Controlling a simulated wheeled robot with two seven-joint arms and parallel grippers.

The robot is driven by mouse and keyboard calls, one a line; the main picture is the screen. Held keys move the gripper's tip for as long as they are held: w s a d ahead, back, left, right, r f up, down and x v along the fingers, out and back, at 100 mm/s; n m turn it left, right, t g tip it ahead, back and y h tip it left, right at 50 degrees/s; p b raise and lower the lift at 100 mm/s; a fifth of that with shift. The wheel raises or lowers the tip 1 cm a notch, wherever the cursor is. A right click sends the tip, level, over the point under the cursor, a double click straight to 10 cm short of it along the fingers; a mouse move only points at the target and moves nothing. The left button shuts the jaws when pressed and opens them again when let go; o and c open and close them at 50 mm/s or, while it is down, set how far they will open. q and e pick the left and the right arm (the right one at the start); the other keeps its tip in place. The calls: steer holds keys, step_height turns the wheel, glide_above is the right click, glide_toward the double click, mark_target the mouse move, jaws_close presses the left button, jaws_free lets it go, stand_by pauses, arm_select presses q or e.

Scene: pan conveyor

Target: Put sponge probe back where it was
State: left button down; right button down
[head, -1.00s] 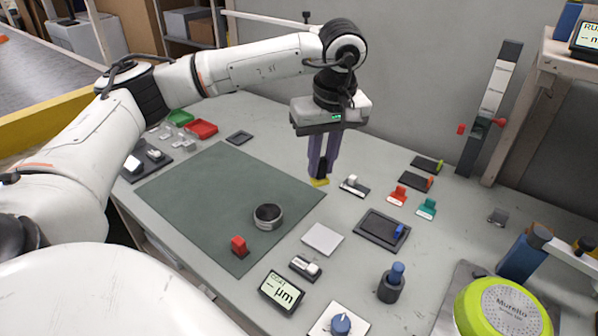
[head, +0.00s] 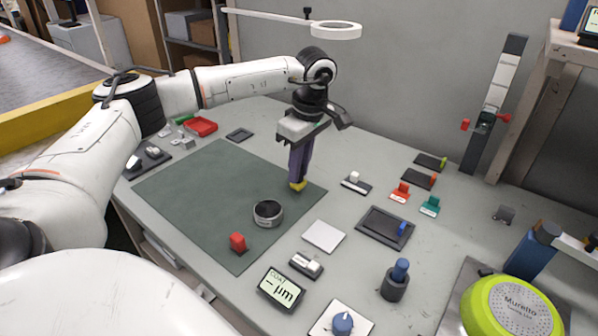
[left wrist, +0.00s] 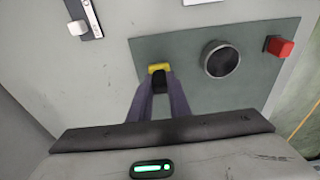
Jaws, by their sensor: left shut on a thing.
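My left gripper (head: 298,178) points down and is shut on the sponge probe (head: 298,186), a small dark piece with a yellow tip. The probe is above the right part of the dark green mat (head: 190,190), behind the round dark cup (head: 268,212). In the left wrist view the yellow tip of the probe (left wrist: 159,67) shows between the fingers of my left gripper (left wrist: 160,84), near the mat's edge. Whether the tip touches the mat is hard to tell. My right gripper is not in view.
A red block (head: 238,242) stands on the mat near the cup. To the right are a pale square plate (head: 323,236), a black tray (head: 372,228) and small coloured holders (head: 400,191). A lime-rimmed pan (head: 515,308) is at bottom right. The mat's left part is clear.

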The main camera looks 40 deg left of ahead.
arm_select(q)
steer(key=shift+f, duration=0.6)
steer(key=shift+f, duration=0.2)
steer(key=c, duration=1.7)
jaws_free()
steer(key=shift+o, duration=0.2)
steer(key=shift+r, duration=0.1)
step_height(320, 180, up, 12)
steer(key=d, duration=0.1)
steer(key=shift+d, duration=0.4)
